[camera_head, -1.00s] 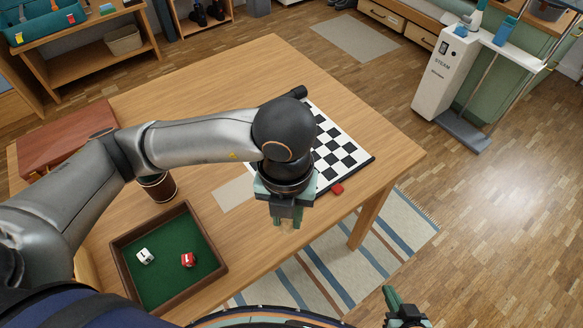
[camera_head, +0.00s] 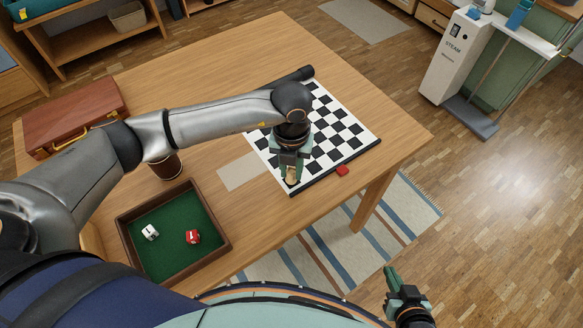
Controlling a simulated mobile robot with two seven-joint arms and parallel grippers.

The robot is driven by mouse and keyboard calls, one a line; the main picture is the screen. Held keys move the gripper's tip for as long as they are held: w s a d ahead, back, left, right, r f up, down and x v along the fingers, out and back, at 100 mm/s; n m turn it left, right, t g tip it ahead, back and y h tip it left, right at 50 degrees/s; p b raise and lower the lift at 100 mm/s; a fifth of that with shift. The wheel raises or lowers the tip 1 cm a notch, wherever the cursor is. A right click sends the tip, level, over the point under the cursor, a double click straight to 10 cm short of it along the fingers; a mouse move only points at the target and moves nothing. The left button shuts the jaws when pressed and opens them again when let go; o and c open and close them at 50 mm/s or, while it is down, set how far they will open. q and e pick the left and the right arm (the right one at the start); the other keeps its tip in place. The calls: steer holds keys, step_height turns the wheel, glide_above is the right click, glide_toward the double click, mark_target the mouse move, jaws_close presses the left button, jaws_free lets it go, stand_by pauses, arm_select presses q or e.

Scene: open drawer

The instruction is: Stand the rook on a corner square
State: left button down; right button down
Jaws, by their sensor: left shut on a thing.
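The chessboard (camera_head: 345,128), black and white, lies on the wooden table, partly covered by my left arm. My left gripper (camera_head: 291,172) points down over the board's near corner. It is shut on a small pale piece, the rook (camera_head: 292,177), whose shape is mostly hidden by the fingers. The rook is over or on the corner area; I cannot tell whether its base touches the board. My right gripper (camera_head: 393,283) is low at the bottom right, off the table and away from the board; its finger gap is unclear.
A green-lined dice tray (camera_head: 133,245) holds a white die (camera_head: 150,232) and a red die (camera_head: 193,237). A dark cup (camera_head: 167,166) and a brown case (camera_head: 70,118) stand left. A red object (camera_head: 342,170) lies by the board's near edge. A pale sheet (camera_head: 240,172) lies left of the board.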

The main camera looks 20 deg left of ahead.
mark_target(292, 169)
arm_select(q)
steer(key=shift+f, duration=0.2)
steer(key=shift+f, duration=0.15)
steer(key=c, duration=0.7)
jaws_free()
step_height(292, 169, up, 12)
steer(key=shift+r, duration=0.2)
